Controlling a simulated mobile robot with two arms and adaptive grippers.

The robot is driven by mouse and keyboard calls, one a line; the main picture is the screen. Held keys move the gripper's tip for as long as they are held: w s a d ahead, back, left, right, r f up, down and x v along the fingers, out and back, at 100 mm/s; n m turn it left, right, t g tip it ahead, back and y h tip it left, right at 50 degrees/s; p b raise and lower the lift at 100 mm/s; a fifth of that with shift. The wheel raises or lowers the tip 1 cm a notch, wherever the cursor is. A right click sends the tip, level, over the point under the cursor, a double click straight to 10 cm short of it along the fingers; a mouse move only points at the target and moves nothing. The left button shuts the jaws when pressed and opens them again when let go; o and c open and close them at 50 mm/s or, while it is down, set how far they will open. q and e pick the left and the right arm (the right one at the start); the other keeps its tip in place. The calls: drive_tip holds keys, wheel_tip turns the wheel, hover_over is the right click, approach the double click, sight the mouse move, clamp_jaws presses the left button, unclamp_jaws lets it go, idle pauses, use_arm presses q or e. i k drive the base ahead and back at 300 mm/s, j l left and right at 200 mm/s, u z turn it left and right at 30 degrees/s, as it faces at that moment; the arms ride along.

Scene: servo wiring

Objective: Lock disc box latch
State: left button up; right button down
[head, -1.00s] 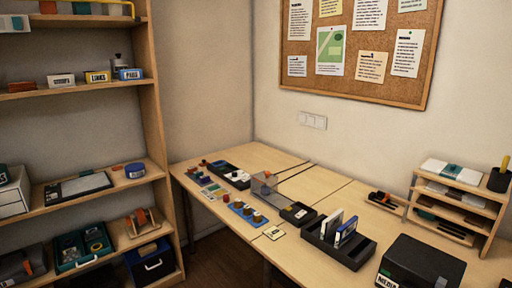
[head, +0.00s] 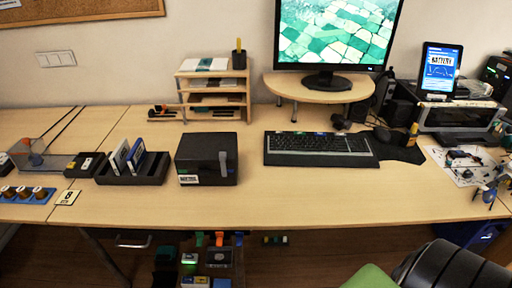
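The dark box with a white label on its front (head: 200,172), which appears to be the disc box, stands on the desk left of the keyboard. Its lid looks down. A grey strip (head: 223,163), which looks like the latch, shows at the right of its front; I cannot tell whether it is locked. Neither of my grippers is in view.
A black rack (head: 150,172) with upright cases stands just left of the box. The keyboard (head: 318,148) lies to its right, and a wooden shelf organizer (head: 214,92) is behind it. The desk in front of the box (head: 215,204) is clear.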

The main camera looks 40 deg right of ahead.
sight(222, 155)
drive_tip(key=z, duration=0.85)
